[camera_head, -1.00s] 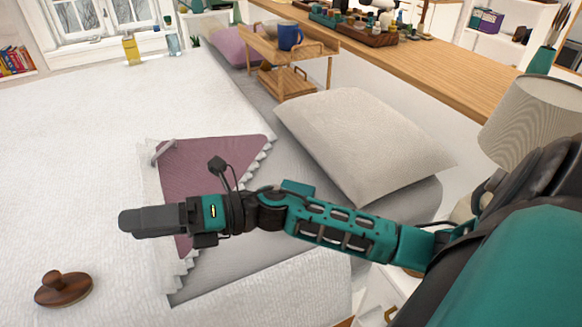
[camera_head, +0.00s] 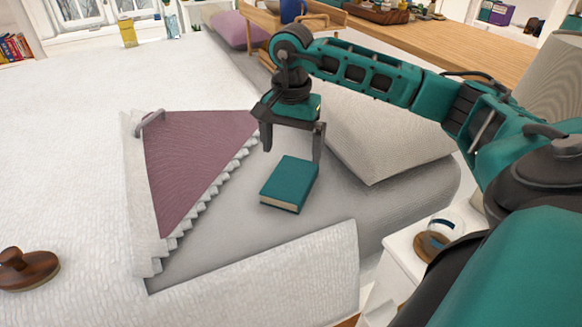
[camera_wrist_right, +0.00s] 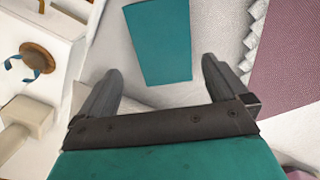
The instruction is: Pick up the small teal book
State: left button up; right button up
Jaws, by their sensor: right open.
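The small teal book (camera_head: 290,181) lies flat on the grey bed sheet, with its pale page edge facing the front. My right gripper (camera_head: 292,151) is open and empty, pointing down just above and behind the book, apart from it. In the right wrist view the book (camera_wrist_right: 159,40) shows beyond and between the two open fingertips (camera_wrist_right: 161,76). My left gripper does not show in any view.
A beige pillow (camera_head: 385,135) lies right of the gripper. A mauve folded cover (camera_head: 190,160) with a frilled edge lies left of the book. A brown wooden lidded knob (camera_head: 27,268) sits at the left front. A white nightstand (camera_head: 400,270) stands at the right.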

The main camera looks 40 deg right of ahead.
aim_at(291, 178)
notch_tip(291, 178, down, 3)
jog(key=shift+r, duration=0.1)
jog(key=shift+f+b, duration=0.3)
jog(key=shift+f, duration=0.15)
jog(key=f, duration=0.1)
jog(key=f+b, duration=0.1)
jog(key=f, duration=0.2)
jog(key=shift+w+d+f+b, duration=0.2)
jog(key=shift+w+b, duration=0.1)
jog(key=shift+f, duration=0.3)
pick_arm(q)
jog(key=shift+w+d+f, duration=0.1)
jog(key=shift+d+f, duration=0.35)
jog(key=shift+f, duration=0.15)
pick_arm(e)
jog(key=shift+r, duration=0.1)
jog(key=c, duration=0.8)
